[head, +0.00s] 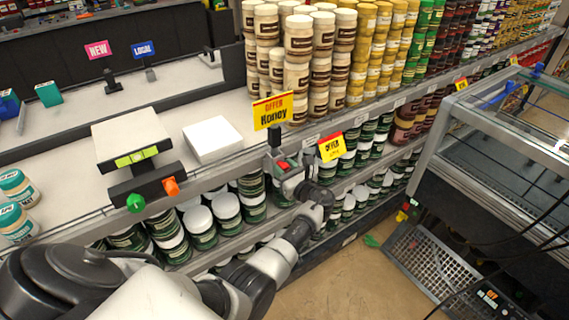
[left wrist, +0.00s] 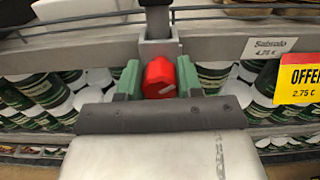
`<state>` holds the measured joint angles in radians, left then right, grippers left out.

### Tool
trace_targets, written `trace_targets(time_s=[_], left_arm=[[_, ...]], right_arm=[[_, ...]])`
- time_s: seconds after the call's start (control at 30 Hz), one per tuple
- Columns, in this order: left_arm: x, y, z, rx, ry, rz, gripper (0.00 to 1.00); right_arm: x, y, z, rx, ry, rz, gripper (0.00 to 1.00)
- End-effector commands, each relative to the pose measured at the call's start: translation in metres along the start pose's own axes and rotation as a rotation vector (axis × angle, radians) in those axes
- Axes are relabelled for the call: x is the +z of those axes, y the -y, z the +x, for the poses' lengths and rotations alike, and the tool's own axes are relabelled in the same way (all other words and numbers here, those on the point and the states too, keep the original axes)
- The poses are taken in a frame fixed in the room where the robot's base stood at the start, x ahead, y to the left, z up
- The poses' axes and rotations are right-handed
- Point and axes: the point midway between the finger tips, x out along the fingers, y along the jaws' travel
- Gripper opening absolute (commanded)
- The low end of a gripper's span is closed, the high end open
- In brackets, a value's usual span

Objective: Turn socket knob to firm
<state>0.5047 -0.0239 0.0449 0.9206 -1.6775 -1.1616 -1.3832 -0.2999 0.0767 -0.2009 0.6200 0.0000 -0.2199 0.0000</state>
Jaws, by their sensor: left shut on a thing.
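The red socket knob (left wrist: 159,77) sits at the front of a grey socket (left wrist: 158,49) on the shelf edge. The knob has a small white mark low on its face. The knob also shows small in the head view (head: 283,165). My left gripper (left wrist: 159,84) is shut on the knob, with one green finger at each side. In the head view my left gripper (head: 286,170) reaches the socket from below right. A dark post (left wrist: 157,20) rises from the socket to the "OFFER Honey" sign (head: 273,110). My right gripper is out of view.
A scale (head: 133,138) with green and orange knobs stands left on the counter, beside a white box (head: 213,139). Stacked jars (head: 298,62) stand behind the socket. A yellow price sign (head: 331,147) is close right. A glass-topped case (head: 500,145) stands across the narrow floor (head: 340,290).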

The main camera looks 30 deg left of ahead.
Motion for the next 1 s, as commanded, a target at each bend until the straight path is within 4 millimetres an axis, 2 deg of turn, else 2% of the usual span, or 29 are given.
trace_targets(time_s=[0.1,0.6,1.0], left_arm=[[0.005,0.001,0.001,-0.001,0.003,0.113,0.12],[0.004,0.001,0.001,0.001,0.003,0.558,0.12],[0.002,0.001,0.001,0.001,0.002,0.756,0.12]], right_arm=[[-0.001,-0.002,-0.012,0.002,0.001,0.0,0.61],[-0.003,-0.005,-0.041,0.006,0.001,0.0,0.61],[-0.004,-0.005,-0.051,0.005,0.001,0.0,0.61]])
